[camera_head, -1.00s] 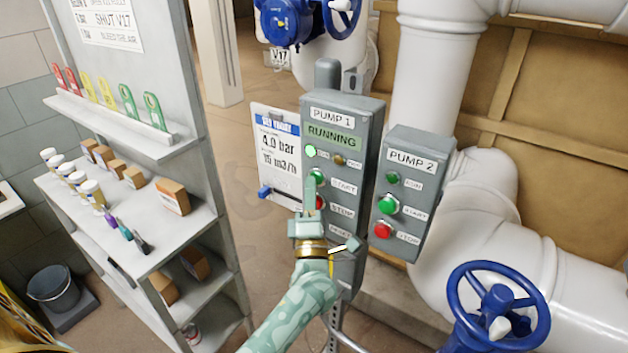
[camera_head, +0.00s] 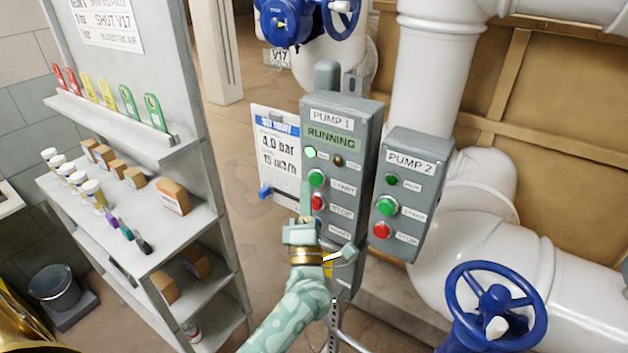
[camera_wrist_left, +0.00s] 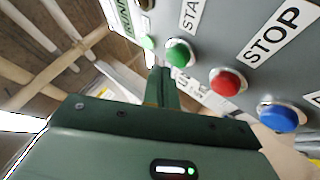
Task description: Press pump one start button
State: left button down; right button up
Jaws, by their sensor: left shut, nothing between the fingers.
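The grey pump one box (camera_head: 342,112) stands in the middle of the head view, with a green display (camera_head: 331,139) reading RUNNING. A small lamp (camera_head: 310,153) on it glows green. Its green start button (camera_head: 316,178) and red stop button (camera_head: 317,203) show at the left of their labels. In the left wrist view are the green start button (camera_wrist_left: 179,53), the red stop button (camera_wrist_left: 228,82) and a blue button (camera_wrist_left: 281,116). My left gripper (camera_head: 306,190) is shut and empty, its tip just left of the buttons and apart from the start button. My right gripper is not in view.
The pump two box (camera_head: 411,150) stands to the right, with its own green and red buttons. A setpoint board (camera_head: 276,150) hangs at the left. A blue handwheel (camera_head: 497,303) and white pipes fill the right side. A shelf (camera_head: 165,235) with small boxes stands at the left.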

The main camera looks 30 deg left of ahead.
pick_arm(q)
jog(key=s+p, duration=0.2)
jog(key=s, duration=0.3)
jog(key=shift+a, duration=0.2)
dwell(0.7)
